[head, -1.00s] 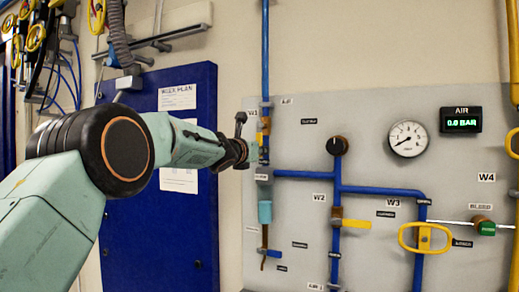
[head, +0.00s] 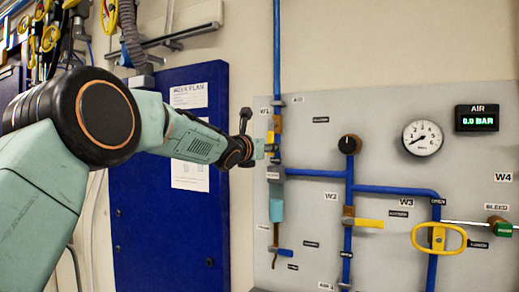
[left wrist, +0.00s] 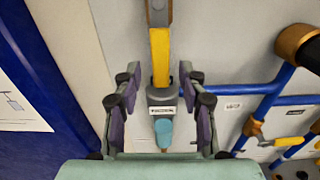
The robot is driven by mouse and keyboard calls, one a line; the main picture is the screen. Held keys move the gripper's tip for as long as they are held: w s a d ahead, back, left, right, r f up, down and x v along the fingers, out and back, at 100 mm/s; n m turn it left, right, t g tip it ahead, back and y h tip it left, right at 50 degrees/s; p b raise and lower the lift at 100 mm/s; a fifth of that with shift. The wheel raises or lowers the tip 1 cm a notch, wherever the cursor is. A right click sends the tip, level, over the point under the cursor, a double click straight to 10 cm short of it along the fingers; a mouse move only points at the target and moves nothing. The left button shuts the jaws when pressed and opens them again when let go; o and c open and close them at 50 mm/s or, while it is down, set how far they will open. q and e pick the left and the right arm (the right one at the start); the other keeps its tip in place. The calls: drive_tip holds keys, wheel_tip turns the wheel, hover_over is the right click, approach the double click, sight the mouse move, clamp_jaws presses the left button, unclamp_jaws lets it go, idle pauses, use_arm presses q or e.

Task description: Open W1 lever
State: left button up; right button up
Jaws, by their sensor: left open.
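The W1 lever is a yellow bar (left wrist: 160,58), lined up with the vertical pipe in the left wrist view. A grey fitting with a small label (left wrist: 162,98) sits at its lower end. In the head view the W1 label (head: 265,111) is beside this pipe, and my gripper partly hides the lever. My left gripper (head: 262,148) is close to the pipe. In the left wrist view its fingers (left wrist: 158,100) are open, one on each side of the fitting and lower lever, with gaps. I cannot tell whether anything touches. My right gripper is out of view.
W2's yellow lever (head: 368,223) and W3's yellow oval handle (head: 438,238) are on the panel to the right. The gauge (head: 422,138) and AIR display (head: 477,118), reading 0.0 BAR, are above. A blue door (head: 165,235) stands left of the panel.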

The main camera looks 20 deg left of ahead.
use_arm(q)
drive_tip(key=shift+s+a, duration=0.1)
drive_tip(key=shift+s, duration=2.1)
drive_tip(key=s+d+f+n+g+b, duration=0.1)
drive_tip(key=s+d+f+n+g, duration=0.3)
drive_tip(key=f+n, duration=0.8)
drive_tip(key=s+d+f+n+g+b, duration=0.15)
drive_tip(key=s+f+n, duration=0.55)
drive_tip(key=f, duration=1)
drive_tip(key=s+d+f+n+g, duration=0.2)
drive_tip(key=s+d+f+n, duration=0.1)
drive_tip(key=f+n, duration=1)
drive_tip(key=s+d+f+n+g+b, duration=0.15)
drive_tip(key=s+f+n+g, duration=0.25)
drive_tip(key=s+f, duration=1.15)
drive_tip(key=s+f+g, duration=0.2)
drive_tip(key=s+f, duration=0.2)
drive_tip(key=s, duration=0.4)
drive_tip(key=s+f+g+b, duration=0.1)
drive_tip(key=s+f+g, duration=0.1)
drive_tip(key=s+f, duration=0.3)
drive_tip(key=s+f+n+g+b, duration=0.1)
drive_tip(key=s+f, duration=0.3)
drive_tip(key=s, duration=0.8)
drive_tip(key=shift+s+d+f+g, duration=0.2)
drive_tip(key=shift+d+f+g, duration=0.1)
drive_tip(key=shift+g, duration=0.45)
